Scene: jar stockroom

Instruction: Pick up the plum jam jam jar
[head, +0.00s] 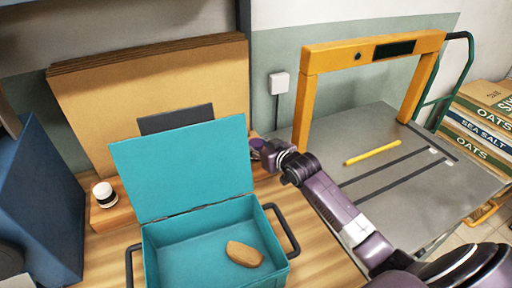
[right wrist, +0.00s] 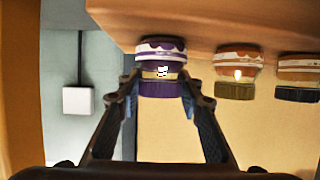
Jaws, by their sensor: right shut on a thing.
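The plum jam jar, with a purple lid and a purple-and-white body, shows in the right wrist view (right wrist: 160,52), where the scene appears upside down. My right gripper (right wrist: 166,88) is shut on it, one finger on each side near the lid. The jar's base is at or very near the wooden shelf; I cannot tell if it touches. In the head view my right gripper (head: 262,152) is behind the teal box's raised lid, at its right edge, with a bit of purple at its tip. My left gripper is not in view.
An orange-brown jar (right wrist: 238,62) and another jar (right wrist: 299,75) stand beside it. A white jar (head: 104,192) is on the shelf's left end. The open teal box (head: 190,226) holds a brown oval object (head: 244,254). A yellow frame (head: 303,105) stands on the grey table.

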